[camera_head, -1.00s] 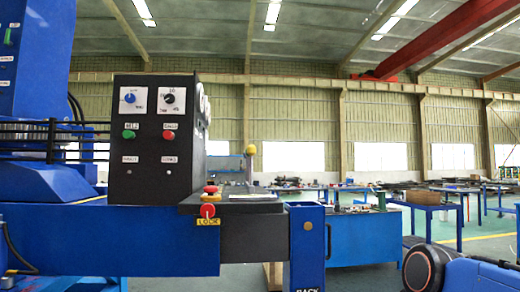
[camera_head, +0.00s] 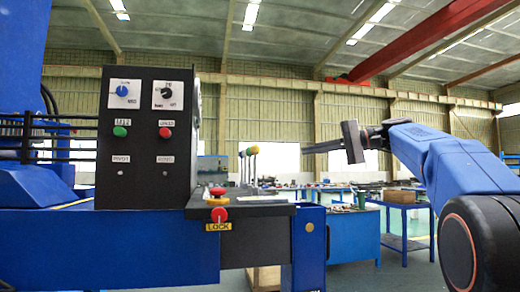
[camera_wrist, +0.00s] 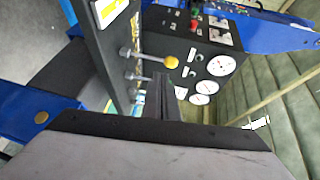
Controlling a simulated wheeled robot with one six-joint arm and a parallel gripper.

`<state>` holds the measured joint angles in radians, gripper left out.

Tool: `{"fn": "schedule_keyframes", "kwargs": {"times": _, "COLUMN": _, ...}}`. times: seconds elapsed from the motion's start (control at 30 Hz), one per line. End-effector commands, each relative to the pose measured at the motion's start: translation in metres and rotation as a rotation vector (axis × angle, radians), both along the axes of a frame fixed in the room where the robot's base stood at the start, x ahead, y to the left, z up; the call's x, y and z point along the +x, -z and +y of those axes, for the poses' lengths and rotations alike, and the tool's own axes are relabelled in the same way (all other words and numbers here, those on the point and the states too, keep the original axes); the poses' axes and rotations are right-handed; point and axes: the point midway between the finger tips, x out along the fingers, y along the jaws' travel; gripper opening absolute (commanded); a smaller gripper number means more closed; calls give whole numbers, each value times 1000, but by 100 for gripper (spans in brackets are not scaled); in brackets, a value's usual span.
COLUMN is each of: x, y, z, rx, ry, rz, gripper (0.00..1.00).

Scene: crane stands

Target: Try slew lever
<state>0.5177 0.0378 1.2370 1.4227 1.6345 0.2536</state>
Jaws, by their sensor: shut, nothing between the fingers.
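Several upright levers with ball knobs stand behind the black control box in the head view. A yellow-knobbed lever (camera_head: 249,152) shows beside a green-knobbed one (camera_head: 241,155). No label tells me which is the slew lever. In the wrist view a yellow knob (camera_wrist: 172,62) on a grey stem is nearest, with more lever stems (camera_wrist: 137,77) beside it. My gripper (camera_head: 304,148) is shut and empty, to the right of the levers in the head view, its fingers pointing left. In the wrist view my gripper (camera_wrist: 160,76) points toward the yellow knob, apparently without touching it.
The black control box (camera_head: 147,185) carries dials, buttons and gauges; gauges (camera_wrist: 222,65) face the wrist camera. A red knob (camera_head: 219,215) sits above a LOCK label on the blue stand. Blue tables (camera_head: 405,211) stand behind. Open air lies between my gripper and the levers.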

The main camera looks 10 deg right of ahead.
Motion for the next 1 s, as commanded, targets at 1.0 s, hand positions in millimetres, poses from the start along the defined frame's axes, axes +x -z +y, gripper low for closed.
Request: {"fn": "schedule_keyframes", "kwargs": {"times": 1.0, "x": 27, "y": -20, "z": 28, "rx": 51, "ry": -33, "rz": -40, "gripper": 0}}
